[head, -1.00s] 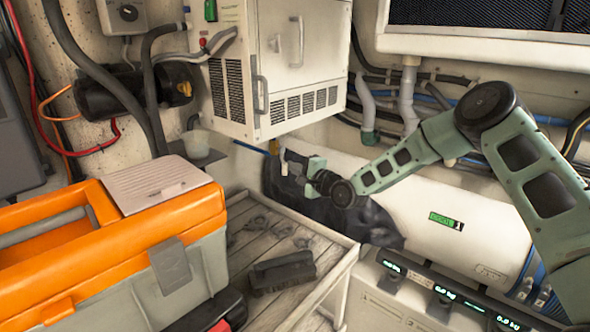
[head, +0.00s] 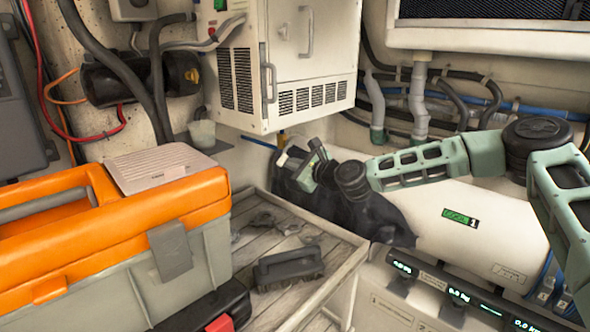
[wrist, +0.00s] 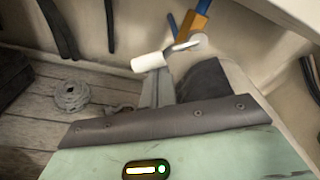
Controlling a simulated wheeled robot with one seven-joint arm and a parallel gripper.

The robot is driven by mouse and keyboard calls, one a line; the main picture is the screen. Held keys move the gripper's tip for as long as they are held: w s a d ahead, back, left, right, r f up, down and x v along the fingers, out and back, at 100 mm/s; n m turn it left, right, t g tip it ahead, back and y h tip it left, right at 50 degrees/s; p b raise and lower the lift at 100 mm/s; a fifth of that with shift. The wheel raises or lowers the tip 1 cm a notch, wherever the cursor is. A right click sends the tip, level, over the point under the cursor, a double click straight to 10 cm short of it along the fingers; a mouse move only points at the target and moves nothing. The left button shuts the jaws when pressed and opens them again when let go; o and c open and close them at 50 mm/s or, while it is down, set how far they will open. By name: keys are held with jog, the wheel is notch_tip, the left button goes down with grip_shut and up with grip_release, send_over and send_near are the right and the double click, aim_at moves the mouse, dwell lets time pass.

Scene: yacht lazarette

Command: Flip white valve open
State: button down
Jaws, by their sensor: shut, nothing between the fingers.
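The white valve handle (wrist: 150,62) is a white cylindrical grip on a short metal lever (wrist: 182,47). The lever joins a brass-orange valve body (wrist: 196,24) beside a blue pipe (wrist: 172,22). In the head view the white handle (head: 282,160) is small, below the white cabinet and left of my gripper. My gripper (wrist: 156,76) is shut and empty. Its fingertips are right by the white grip, overlapping its lower edge in the wrist view; I cannot tell whether they touch. In the head view my gripper (head: 296,161) is partly hidden by its own wrist.
A white cabinet (head: 290,50) hangs just above the valve. A dark bag (head: 385,220) and white cylindrical tank (head: 475,215) lie behind my arm. An orange-grey toolbox (head: 120,240) stands left. A slatted tray (head: 340,275) holds a dark brush-like block (head: 288,267).

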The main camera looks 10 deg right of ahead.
jog(key=shift+s+a+r+m+g+y+b, duration=0.15)
jog(key=shift+s+a+r+m, duration=0.2)
jog(key=shift+m, duration=0.6)
jog(key=shift+a+r+m+g+y+b, duration=0.15)
jog(key=shift+r+m, duration=0.35)
jog(key=shift+m, duration=0.5)
jog(key=shift+s+a+r+m+g+y+b, duration=0.15)
jog(key=shift+r+m, duration=0.25)
jog(key=shift+m, duration=0.55)
jog(key=shift+f, duration=0.1)
jog(key=b, duration=0.6)
send_near(287, 157)
jog(key=f, duration=0.2)
jog(key=s+f, duration=0.1)
jog(key=shift+s+a+f, duration=0.15)
jog(key=shift+a, duration=0.25)
